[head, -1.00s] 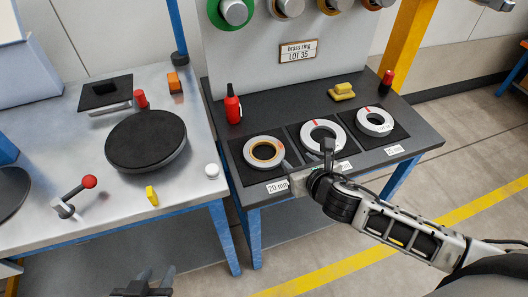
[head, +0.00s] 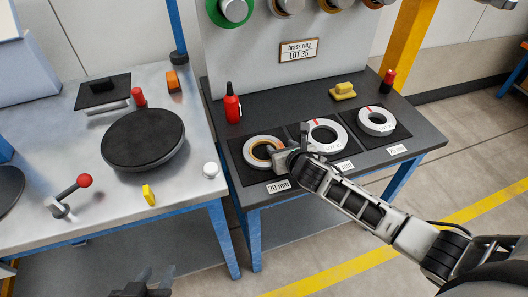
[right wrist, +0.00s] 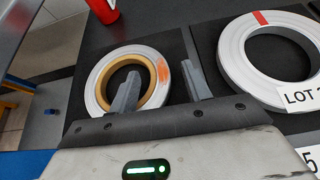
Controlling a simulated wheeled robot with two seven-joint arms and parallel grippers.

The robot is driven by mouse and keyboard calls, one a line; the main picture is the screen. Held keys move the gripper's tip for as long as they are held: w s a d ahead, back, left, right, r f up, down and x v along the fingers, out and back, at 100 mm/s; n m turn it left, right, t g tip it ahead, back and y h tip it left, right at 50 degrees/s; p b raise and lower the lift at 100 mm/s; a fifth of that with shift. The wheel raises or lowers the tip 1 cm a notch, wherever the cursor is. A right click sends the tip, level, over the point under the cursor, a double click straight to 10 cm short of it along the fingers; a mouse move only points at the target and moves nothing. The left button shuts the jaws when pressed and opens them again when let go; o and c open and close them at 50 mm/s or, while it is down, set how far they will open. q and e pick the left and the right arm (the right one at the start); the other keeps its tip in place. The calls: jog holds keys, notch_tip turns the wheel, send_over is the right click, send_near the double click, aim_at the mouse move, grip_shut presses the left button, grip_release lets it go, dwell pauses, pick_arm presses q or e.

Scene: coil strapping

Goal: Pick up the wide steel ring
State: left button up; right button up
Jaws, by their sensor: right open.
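Three pale steel-grey rings lie on black mats on the dark bench. The left ring (head: 254,141) has a brass-coloured inner band and an orange mark in the right wrist view (right wrist: 110,72). The middle ring (head: 325,128), with a red mark and a LOT label, also shows in the right wrist view (right wrist: 240,60). The right ring (head: 376,121) also has a red mark. Which one is the wide ring I cannot tell for sure. My right gripper (right wrist: 160,84) is open over the left ring's right side, one finger over its hole, the other outside. My left gripper (head: 148,283) is at the bottom edge, partly cut off.
A red bottle (head: 232,104) stands behind the left ring. A yellow block (head: 343,90) and a small red bottle (head: 387,80) stand at the back. A steel table (head: 100,210) on the left carries a black round turntable (head: 143,138) and a red-knobbed lever (head: 84,181).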

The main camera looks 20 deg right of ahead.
grip_shut()
